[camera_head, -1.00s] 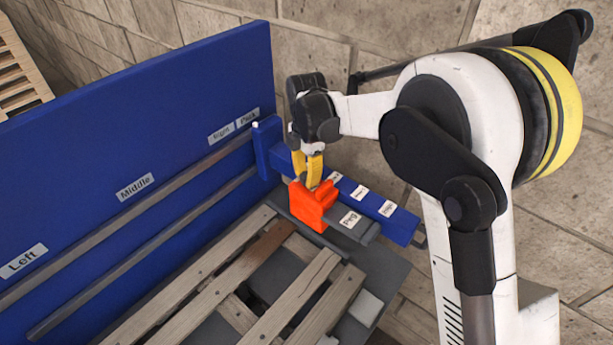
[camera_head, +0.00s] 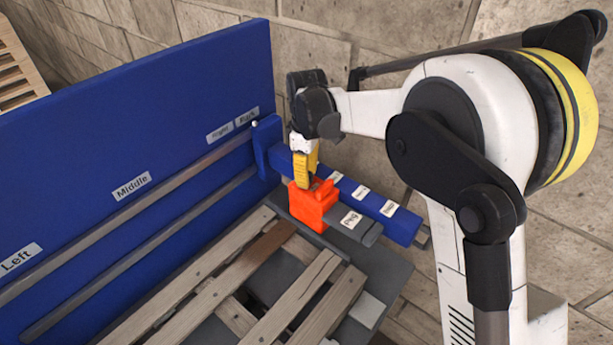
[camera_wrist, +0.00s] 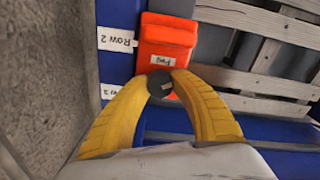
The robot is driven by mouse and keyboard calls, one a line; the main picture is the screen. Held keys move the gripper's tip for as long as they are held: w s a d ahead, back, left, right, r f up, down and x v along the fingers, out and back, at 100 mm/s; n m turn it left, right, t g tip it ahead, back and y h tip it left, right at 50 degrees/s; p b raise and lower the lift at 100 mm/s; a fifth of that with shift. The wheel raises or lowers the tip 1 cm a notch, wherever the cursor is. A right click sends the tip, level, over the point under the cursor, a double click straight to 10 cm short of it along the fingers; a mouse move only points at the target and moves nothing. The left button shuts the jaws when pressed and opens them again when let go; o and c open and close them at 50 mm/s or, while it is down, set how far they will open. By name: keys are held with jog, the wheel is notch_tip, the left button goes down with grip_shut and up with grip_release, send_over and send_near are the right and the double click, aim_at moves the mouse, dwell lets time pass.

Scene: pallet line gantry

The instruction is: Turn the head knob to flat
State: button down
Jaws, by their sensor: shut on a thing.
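The orange head (camera_head: 313,208) sits on the blue rail (camera_head: 340,186) beside the pallet and also shows at the top of the wrist view (camera_wrist: 167,40). A dark round knob (camera_wrist: 160,84) with a pale mark lies between my yellow fingertips at the head's near end. My gripper (camera_head: 306,182) points down from above and is shut on the knob. In the wrist view its two curved fingers (camera_wrist: 161,82) close around the knob from both sides. The knob is hidden in the head view. A label reading "Peg" (camera_head: 351,220) lies on the grey bar beside the head.
A wooden slatted pallet (camera_head: 205,288) lies left of the head. A tall blue panel (camera_head: 130,130) labelled Left, Middle, Right and Back stands behind it. White labels (camera_head: 361,192) mark the rail, with "Row 2" (camera_wrist: 116,38) readable in the wrist view. A stone wall stands behind.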

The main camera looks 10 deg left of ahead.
jog(key=m, duration=0.5)
jog(key=m+b, duration=0.1)
jog(key=m, duration=0.5)
jog(key=shift+m, duration=0.4)
jog(key=m, duration=1.2)
jog(key=shift+m, duration=0.3)
jog(key=c, duration=1)
grip_release()
jog(key=shift+c, duration=0.2)
